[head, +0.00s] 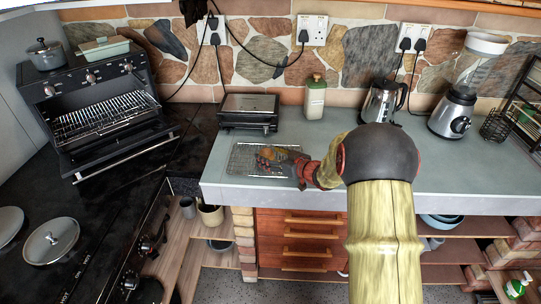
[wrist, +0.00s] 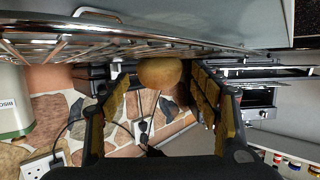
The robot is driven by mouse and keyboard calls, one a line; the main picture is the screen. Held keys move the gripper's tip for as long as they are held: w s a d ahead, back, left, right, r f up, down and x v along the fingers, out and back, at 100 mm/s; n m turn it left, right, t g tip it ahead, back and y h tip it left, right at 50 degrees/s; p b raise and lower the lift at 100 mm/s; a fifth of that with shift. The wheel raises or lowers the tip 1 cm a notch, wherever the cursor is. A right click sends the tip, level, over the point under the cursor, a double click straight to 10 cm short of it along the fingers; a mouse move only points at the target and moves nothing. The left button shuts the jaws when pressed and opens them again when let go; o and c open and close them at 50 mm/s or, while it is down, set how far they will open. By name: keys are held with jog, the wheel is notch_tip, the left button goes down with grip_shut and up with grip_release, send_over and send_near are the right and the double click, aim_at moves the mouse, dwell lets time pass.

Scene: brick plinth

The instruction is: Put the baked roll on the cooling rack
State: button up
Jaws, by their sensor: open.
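The baked roll (head: 271,153) is a small golden-brown bun at the wire cooling rack (head: 240,159) on the grey counter. In the wrist view, which looks upside down, the roll (wrist: 160,73) appears to rest against the rack's top wires (wrist: 60,45). My gripper (head: 264,161) is low over the rack, reaching in from the right. Its yellow-padded fingers (wrist: 160,88) stand apart on either side of the roll, with a visible gap on each side. The roll's far side is hidden.
A black toaster or grill (head: 249,111) stands behind the rack, with a green bottle (head: 315,96) to its right. A kettle (head: 383,102) and a blender (head: 458,100) stand farther right. An open oven (head: 98,105) is at left. The counter's front edge is close to the rack.

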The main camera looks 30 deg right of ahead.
jog(key=p+v, duration=0.1)
jog(key=v, duration=1)
jog(key=shift+s+d+r+p, duration=0.1)
jog(key=shift+s+r+p, duration=0.1)
jog(key=shift+p, duration=0.1)
jog(key=shift+s+r, duration=0.15)
jog(key=shift+s, duration=0.05)
jog(key=s+a+r+n+g+y, duration=0.1)
jog(key=s+a+r+g, duration=0.15)
jog(key=a, duration=0.55)
jog(key=s+a+r+g+y, duration=0.2)
jog(key=s+a+r, duration=0.1)
jog(key=a, duration=0.5)
jog(key=s+a+r+n+g+y, duration=0.1)
jog(key=s+a+r+g, duration=0.15)
jog(key=a, duration=0.55)
jog(key=s+a+r+m+g+h, duration=0.1)
jog(key=s+a+g+h, duration=0.2)
jog(key=s, duration=0.8)
jog(key=s+d+r+m+t+h, duration=0.1)
jog(key=s+d+r+m+h, duration=0.1)
jog(key=s, duration=0.6)
jog(key=shift+d+r+m+h, duration=0.4)
jog(key=shift+r+m+h, duration=0.25)
jog(key=shift+h, duration=0.25)
